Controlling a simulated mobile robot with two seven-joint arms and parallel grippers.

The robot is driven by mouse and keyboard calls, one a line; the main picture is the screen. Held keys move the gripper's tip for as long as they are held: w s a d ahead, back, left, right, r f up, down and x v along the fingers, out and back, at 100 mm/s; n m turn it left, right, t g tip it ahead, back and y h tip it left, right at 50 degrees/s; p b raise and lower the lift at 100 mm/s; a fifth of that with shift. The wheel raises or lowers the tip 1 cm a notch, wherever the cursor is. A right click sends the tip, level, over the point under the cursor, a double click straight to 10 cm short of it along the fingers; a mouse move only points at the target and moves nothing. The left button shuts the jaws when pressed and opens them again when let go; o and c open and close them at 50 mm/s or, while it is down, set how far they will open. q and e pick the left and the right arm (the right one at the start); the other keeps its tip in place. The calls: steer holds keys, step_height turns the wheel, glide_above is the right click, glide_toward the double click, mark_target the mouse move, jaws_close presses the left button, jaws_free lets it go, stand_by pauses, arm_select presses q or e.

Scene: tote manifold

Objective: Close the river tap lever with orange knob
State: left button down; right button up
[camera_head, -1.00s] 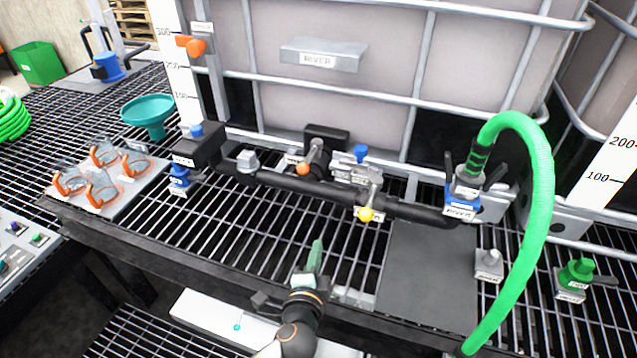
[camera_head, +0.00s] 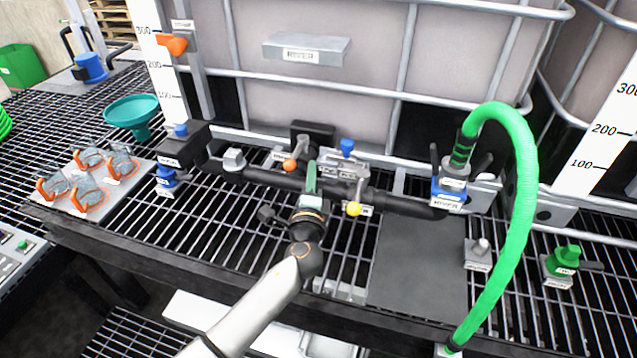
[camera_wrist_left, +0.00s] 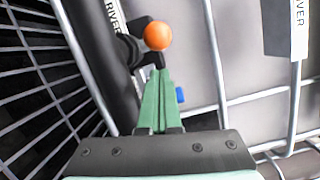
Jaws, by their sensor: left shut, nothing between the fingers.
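The river tap lever's orange knob (camera_head: 290,165) shows at the middle of the black pipe (camera_head: 270,180) in the head view. It also shows in the left wrist view as an orange ball (camera_wrist_left: 158,36) on a dark lever. My left gripper (camera_head: 311,165) has green fingers, shut and empty, just right of the knob in the head view. In the left wrist view its fingertips (camera_wrist_left: 158,74) point at the lever, just below the knob; whether they touch it I cannot tell. The tap body is partly hidden behind the fingers. My right gripper is not in view.
A yellow-knobbed lever (camera_head: 354,208) and a blue-topped valve (camera_head: 347,147) stand right of my left gripper. A green hose (camera_head: 525,190) arches at the right. The caged tank (camera_head: 320,85) stands behind the pipe. Safety glasses (camera_head: 90,180) lie at left.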

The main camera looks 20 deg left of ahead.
arm_select(q)
steer(key=shift+a+r, duration=0.15)
steer(key=shift+a, duration=0.4)
steer(key=shift+a+r, duration=0.15)
steer(key=shift+a, duration=0.4)
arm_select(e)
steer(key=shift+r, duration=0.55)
arm_select(q)
steer(key=shift+s+a, duration=0.1)
steer(key=shift+a+m+h, duration=0.25)
steer(key=shift+m+h, duration=0.15)
steer(key=shift+h, duration=0.2)
